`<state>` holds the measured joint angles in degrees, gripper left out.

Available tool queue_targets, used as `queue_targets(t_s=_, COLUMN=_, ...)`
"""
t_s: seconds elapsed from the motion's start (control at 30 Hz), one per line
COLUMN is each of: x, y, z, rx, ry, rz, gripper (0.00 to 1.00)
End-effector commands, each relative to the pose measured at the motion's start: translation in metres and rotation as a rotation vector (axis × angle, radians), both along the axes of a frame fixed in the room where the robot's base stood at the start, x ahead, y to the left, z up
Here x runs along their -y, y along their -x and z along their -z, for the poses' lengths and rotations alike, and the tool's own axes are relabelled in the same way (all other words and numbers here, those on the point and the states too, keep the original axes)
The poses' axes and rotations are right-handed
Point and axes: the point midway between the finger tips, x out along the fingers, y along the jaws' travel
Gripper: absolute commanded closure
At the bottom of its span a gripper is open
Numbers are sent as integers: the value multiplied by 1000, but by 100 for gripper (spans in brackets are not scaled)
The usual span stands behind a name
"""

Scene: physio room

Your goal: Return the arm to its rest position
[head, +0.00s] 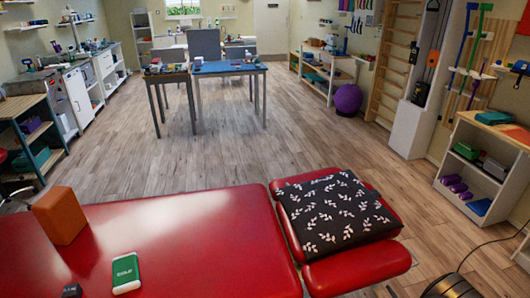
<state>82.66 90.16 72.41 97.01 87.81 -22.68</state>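Neither my arm nor my gripper can be made out in the head view, so its pose and whether it holds anything are not shown. A red padded treatment table (190,225) fills the near part of the view. On it stand an orange-brown block (59,215) at the left and a green and white pack (126,272) near the front. A small dark object (72,290) with pale marking is cut off by the bottom edge.
A black cushion with white leaves (337,208) lies on the table's headrest section. A dark round thing (452,287) with a cable is at the bottom right. A low shelf (484,170) stands at the right, a blue-topped table (228,67) farther back. The wooden floor between is clear.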

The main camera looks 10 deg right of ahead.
Motion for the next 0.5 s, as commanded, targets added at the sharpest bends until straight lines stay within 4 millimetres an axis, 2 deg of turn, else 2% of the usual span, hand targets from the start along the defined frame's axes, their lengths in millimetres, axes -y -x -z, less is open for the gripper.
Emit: queue_targets(t_s=0.5, x=2, y=0, z=-1, rx=0, ry=-404, rz=0, gripper=29)
